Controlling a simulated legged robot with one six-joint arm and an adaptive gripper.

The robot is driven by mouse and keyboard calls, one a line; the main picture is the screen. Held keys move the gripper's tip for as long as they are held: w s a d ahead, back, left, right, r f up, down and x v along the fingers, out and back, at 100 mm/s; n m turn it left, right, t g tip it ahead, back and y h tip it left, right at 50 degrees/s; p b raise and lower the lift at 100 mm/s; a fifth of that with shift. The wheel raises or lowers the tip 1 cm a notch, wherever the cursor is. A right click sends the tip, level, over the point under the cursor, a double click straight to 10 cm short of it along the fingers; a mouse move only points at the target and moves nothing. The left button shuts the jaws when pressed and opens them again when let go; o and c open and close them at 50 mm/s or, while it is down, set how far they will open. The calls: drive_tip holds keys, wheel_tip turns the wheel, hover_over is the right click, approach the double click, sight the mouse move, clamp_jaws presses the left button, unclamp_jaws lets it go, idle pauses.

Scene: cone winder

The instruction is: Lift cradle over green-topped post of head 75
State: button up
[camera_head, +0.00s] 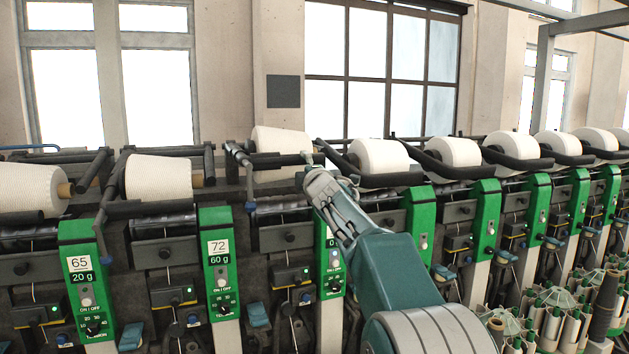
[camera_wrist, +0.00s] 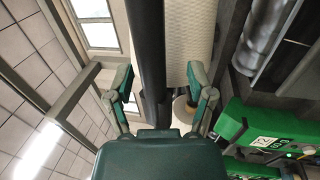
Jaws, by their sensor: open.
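The third green-topped post (camera_head: 327,245) from the left stands behind my arm, and its number plate is hidden in the head view. A dark cradle bar (camera_head: 275,162) runs across the front of a white cone (camera_head: 282,140) above the third post. In the wrist view the cradle bar (camera_wrist: 150,50) passes between the two spread fingers of my open gripper (camera_wrist: 160,88). In the head view my gripper (camera_head: 308,162) is at the bar's right end.
Posts 65 (camera_head: 88,280) and 72 (camera_head: 218,262) stand to the left, with white cones above. More green posts (camera_head: 420,225) and cones (camera_head: 378,155) continue right. A creel of bobbins (camera_head: 555,320) fills the lower right. Windows and wall lie behind the machine.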

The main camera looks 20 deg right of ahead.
drive_tip(key=s+f, duration=0.2)
drive_tip(key=s, duration=0.6)
drive_tip(key=shift+s, duration=0.35)
idle(0.9)
drive_tip(key=s+a+f+m+g, duration=0.3)
drive_tip(key=s+f+m+g, duration=0.2)
drive_tip(key=s+f, duration=0.4)
drive_tip(key=s+a+f+m+g, duration=0.4)
drive_tip(key=s+f+m, duration=0.3)
drive_tip(key=s, duration=1)
drive_tip(key=s+a+f+m+g, duration=0.4)
drive_tip(key=s+f+m+g, duration=0.1)
drive_tip(key=s+f, duration=0.7)
drive_tip(key=shift+s+a+m+g, duration=0.15)
drive_tip(key=shift+s+m+g, duration=0.15)
drive_tip(key=shift+s+m, duration=0.15)
drive_tip(key=shift+w, duration=0.1)
